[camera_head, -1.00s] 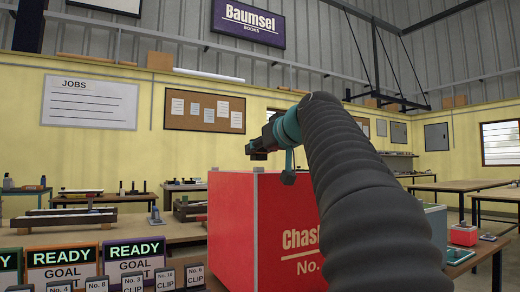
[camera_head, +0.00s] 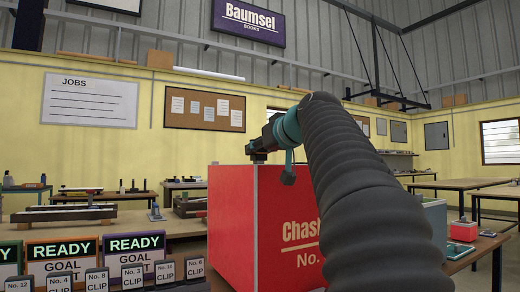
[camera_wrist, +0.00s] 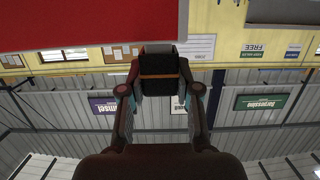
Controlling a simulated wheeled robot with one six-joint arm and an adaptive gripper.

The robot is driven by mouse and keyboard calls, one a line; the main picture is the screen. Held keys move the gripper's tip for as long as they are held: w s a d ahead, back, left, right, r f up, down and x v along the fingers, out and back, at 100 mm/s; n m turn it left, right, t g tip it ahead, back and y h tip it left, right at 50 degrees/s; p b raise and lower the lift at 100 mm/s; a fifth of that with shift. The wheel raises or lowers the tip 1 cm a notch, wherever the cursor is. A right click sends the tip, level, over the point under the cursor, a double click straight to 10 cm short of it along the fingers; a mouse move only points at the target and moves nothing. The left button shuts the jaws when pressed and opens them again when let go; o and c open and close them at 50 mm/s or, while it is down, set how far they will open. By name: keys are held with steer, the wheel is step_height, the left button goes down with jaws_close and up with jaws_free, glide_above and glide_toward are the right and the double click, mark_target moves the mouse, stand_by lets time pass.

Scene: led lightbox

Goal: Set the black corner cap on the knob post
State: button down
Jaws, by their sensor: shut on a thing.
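In the wrist view my gripper (camera_wrist: 160,88) is shut on a dark block, which I take to be the black corner cap (camera_wrist: 158,58). An orange-brown band crosses it. In the head view the cap is too small and dark to tell from the fingers. I cannot make out the knob post in either view.
The large red box (camera_head: 232,225) stands close in front, below my gripper; a red surface (camera_wrist: 80,22) fills the top left of the wrist view. READY signs (camera_head: 60,250) and numbered clip cards (camera_head: 133,277) stand at the lower left. A teal-grey bin (camera_head: 434,222) is at right.

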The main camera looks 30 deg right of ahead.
steer(key=shift+f+b, duration=0.35)
steer(key=shift+f, duration=0.1)
steer(key=c, duration=0.7)
jaws_free()
steer(key=shift+c, duration=0.2)
steer(key=b+v, duration=0.1)
steer(key=v, duration=0.7)
stand_by(0.4)
